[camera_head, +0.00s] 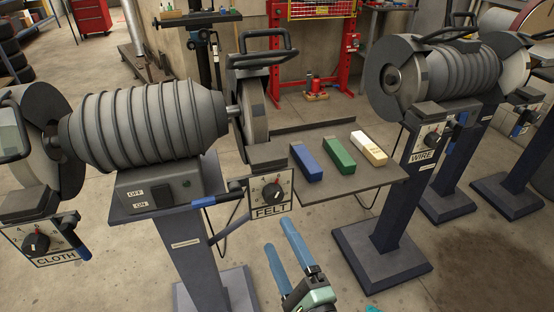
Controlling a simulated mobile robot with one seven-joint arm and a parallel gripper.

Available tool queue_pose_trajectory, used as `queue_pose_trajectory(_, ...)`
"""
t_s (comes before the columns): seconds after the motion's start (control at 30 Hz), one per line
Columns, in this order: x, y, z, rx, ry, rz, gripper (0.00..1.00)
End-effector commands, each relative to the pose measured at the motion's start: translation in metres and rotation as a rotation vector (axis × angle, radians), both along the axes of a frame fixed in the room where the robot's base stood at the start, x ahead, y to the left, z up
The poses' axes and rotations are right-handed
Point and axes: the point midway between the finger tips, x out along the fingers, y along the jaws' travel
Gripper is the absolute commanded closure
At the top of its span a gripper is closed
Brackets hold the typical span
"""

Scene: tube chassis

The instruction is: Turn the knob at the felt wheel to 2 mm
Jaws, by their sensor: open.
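The felt wheel (256,118) is at the right end of the near grinder, under a dark guard. Below it hangs a pale dial plate (284,183) with a FELT label (271,211). A round black knob (272,194) sits in the middle of this plate. The dial numbers and the knob's exact setting are too small to read. My gripper (279,235) is at the bottom centre, with two blue fingers spread apart and nothing between them. Its fingertips are below and close beside the FELT plate in the picture, apparently clear of the knob.
A similar CLOTH knob (37,243) is at left and a WIRE knob (432,139) at right. A grey shelf (335,199) holds blue, green and cream blocks. Open floor lies below the shelf.

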Motion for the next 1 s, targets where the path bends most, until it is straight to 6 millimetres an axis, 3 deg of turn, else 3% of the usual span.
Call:
queue_pose_trajectory(0.03, -0.007, -0.004, 0.018, 0.069, 0.042, -0.001, 0.24)
queue_pose_trajectory(0.2, -0.031, -0.016, 0.028, 0.311, 0.153, -0.014, 0.24)
queue_pose_trajectory(0.4, -0.053, -0.028, 0.033, 0.512, 0.234, -0.039, 0.24)
queue_pose_trajectory(0.57, -0.059, -0.031, 0.032, 0.575, 0.255, -0.048, 0.24)
queue_pose_trajectory(0.77, -0.040, -0.025, 0.031, 0.579, 0.254, -0.046, 0.24)
queue_pose_trajectory(1.0, 0.008, -0.008, 0.032, 0.577, 0.252, -0.043, 0.24)
